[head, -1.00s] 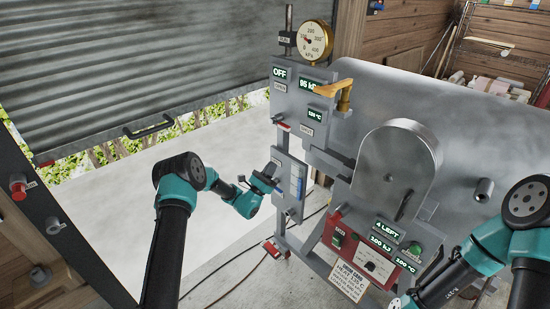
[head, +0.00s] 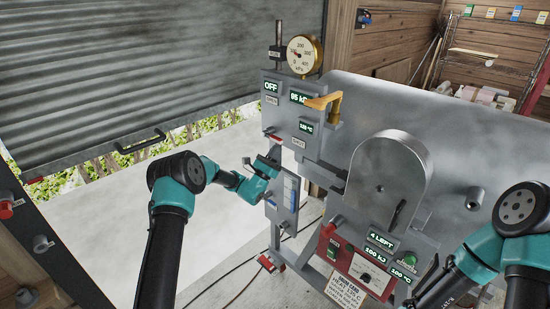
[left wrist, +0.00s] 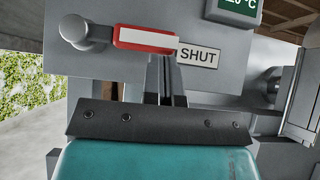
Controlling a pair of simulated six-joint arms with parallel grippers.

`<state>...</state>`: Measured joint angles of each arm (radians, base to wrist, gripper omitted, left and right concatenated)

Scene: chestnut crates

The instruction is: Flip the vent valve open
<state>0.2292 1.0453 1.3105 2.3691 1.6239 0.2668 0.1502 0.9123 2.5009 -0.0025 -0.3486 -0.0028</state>
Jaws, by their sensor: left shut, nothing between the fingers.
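The vent valve's lever (left wrist: 146,38) is a red-and-white bar lying level on a grey knob, pointing right at a label reading SHUT. In the head view the lever (head: 271,134) is a small red piece on the left edge of the grey panel, below an OPEN label (head: 271,101). My left gripper (head: 273,156) is just below the lever. In the left wrist view its fingers (left wrist: 166,82) are together and empty, pointing up under the lever's right end; I cannot tell whether they touch it. My right arm shows at the lower right, its fingers out of view.
A pressure gauge (head: 303,55) and a brass handle (head: 327,101) are above and right of the lever. A lower panel (head: 285,198) stands close to my left gripper. A large grey drum (head: 450,150) fills the right. Open space lies left, below the ribbed shutter (head: 150,70).

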